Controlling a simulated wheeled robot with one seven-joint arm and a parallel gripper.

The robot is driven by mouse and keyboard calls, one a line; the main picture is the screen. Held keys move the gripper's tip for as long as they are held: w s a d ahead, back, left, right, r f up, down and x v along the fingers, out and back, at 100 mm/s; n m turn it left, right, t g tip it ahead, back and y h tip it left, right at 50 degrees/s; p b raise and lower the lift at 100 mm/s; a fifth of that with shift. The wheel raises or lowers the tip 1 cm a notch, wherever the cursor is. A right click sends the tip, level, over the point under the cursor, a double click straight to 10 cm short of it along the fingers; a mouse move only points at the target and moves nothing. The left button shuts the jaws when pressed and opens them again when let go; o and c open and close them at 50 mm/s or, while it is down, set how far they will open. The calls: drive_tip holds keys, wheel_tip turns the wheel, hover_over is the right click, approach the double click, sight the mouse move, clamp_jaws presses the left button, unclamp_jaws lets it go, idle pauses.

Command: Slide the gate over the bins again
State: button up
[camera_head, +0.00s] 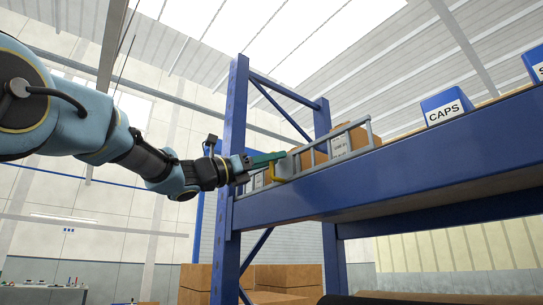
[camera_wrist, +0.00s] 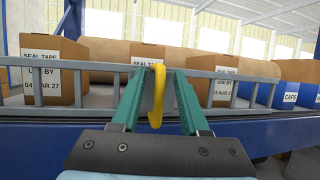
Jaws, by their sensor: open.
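The gate is a grey ladder-like rail (camera_head: 318,155) along the shelf's front edge; it also shows across the wrist view (camera_wrist: 95,71). It stands in front of the cartons. A yellow handle (camera_wrist: 158,98) hangs on it. My gripper (camera_head: 270,158) is at the handle. In the wrist view its green fingers (camera_wrist: 160,76) are open, one on each side of the handle; contact cannot be told. A blue bin labelled CAPS (camera_head: 445,108) stands right of the gate's end in the head view, uncovered; it also shows at the right of the wrist view (camera_wrist: 291,96).
Cartons labelled SEAL TAPE (camera_wrist: 52,70) stand behind the gate, with a long brown roll (camera_wrist: 205,61) behind them. Another blue bin (camera_head: 535,62) is at the far right. The blue shelf beam (camera_head: 400,165) runs below, and a blue upright (camera_head: 235,120) stands beside my gripper.

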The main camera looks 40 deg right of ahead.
clamp_jaws()
idle(0.3)
idle(1.1)
